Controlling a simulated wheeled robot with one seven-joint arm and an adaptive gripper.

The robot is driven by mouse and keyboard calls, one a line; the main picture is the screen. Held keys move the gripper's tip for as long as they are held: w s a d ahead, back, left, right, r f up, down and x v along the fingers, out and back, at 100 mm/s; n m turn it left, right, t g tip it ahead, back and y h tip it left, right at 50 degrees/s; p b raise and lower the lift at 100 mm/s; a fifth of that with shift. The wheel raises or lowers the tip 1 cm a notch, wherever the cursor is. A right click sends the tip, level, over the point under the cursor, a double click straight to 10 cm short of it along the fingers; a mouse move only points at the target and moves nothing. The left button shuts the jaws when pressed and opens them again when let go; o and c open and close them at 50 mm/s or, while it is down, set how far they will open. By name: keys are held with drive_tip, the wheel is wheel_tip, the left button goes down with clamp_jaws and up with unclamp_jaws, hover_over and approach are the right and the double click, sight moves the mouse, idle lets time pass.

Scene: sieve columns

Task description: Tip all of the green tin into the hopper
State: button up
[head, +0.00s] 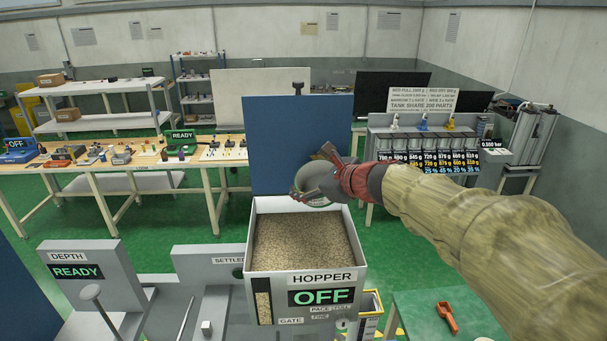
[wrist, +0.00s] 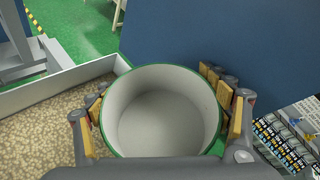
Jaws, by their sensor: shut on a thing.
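The green tin (head: 313,180) is held at the hopper's back right edge, tilted in the head view. In the wrist view the tin (wrist: 165,112) shows a green rim and a pale grey inside that looks bare, with no grains visible. My gripper (head: 338,180) is shut around its sides, with padded fingers on both sides in the wrist view. The hopper (head: 306,264) is an open pale box holding tan grains, with a panel reading "OFF". Its grains (wrist: 60,125) also show left of the tin in the wrist view.
A tall blue panel (head: 290,140) stands behind the hopper. Grey stations (head: 90,290) stand at the left, one reading "READY". A green table (head: 430,305) with an orange-red tool (head: 447,318) is at the lower right. Benches with small parts stand behind.

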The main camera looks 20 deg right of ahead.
drive_tip(key=shift+r+m+g+y+p, duration=0.75)
drive_tip(key=shift+m+p, duration=0.55)
drive_tip(key=shift+p, duration=2.95)
drive_tip(key=shift+a+m+y+p, duration=0.1)
drive_tip(key=shift+m+y+p, duration=0.2)
drive_tip(key=shift+p, duration=0.45)
drive_tip(key=shift+f, duration=0.15)
drive_tip(key=shift+s, duration=0.15)
